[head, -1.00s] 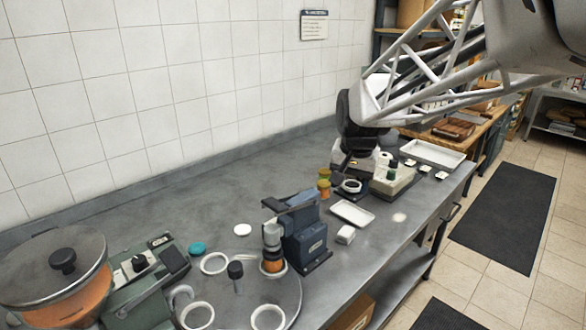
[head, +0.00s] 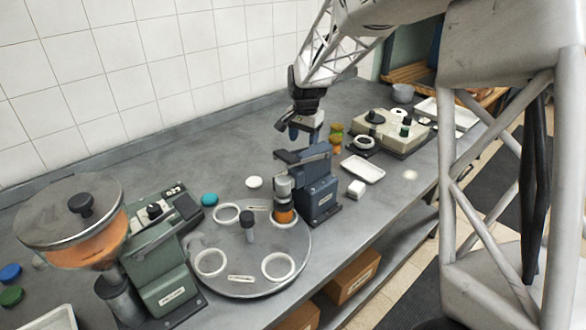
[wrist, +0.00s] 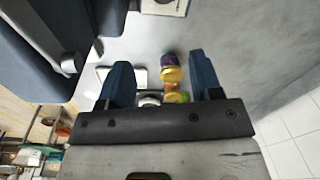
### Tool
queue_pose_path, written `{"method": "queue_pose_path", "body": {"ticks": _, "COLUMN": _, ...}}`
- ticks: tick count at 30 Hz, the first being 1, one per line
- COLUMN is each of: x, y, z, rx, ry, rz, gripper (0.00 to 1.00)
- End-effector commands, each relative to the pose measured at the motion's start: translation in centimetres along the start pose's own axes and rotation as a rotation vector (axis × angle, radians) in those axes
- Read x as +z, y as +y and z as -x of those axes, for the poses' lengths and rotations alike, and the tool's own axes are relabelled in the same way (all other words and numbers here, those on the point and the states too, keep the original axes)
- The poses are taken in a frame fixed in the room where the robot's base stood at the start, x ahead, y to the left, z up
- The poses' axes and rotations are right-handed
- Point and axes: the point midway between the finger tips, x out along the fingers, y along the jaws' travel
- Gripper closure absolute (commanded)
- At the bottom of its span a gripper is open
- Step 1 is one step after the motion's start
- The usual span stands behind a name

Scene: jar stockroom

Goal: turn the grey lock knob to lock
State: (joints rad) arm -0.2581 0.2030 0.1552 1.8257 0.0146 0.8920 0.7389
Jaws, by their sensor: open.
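A dark grey knob (head: 247,222) stands upright on a short post at the middle of the round grey turntable (head: 225,285). I take it for the lock knob; no lock marking on it is readable. An orange jar (head: 284,214) stands on the turntable under the head of the blue machine (head: 316,180). My gripper (head: 301,138) hangs above and behind the blue machine, to the right of the knob and apart from it. In the wrist view my gripper (wrist: 162,70) has its blue fingers spread with nothing held between them. The knob is not seen in the wrist view.
White rings (head: 210,262) sit around the turntable. A green machine (head: 160,265) with an orange-filled hopper stands left. The blue machine stands between my gripper and the turntable. Small jars (head: 336,134), a white tray (head: 363,169) and a beige device (head: 392,133) are right.

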Motion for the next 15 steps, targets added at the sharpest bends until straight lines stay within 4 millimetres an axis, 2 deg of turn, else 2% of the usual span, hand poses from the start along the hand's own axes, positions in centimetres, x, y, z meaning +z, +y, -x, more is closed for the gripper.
{"method": "queue_pose_path", "body": {"ticks": 3, "x": 2.1, "y": -1.1, "z": -1.7, "rx": 0.03, "ry": -0.024, "rz": 0.02, "gripper": 0.41}}
{"method": "queue_pose_path", "body": {"ticks": 6, "x": 3.1, "y": -1.5, "z": -2.5, "rx": 0.046, "ry": -0.036, "rz": 0.029, "gripper": 0.41}}
{"method": "queue_pose_path", "body": {"ticks": 15, "x": 3.6, "y": -1.6, "z": -2.8, "rx": 0.053, "ry": -0.042, "rz": 0.033, "gripper": 0.41}}
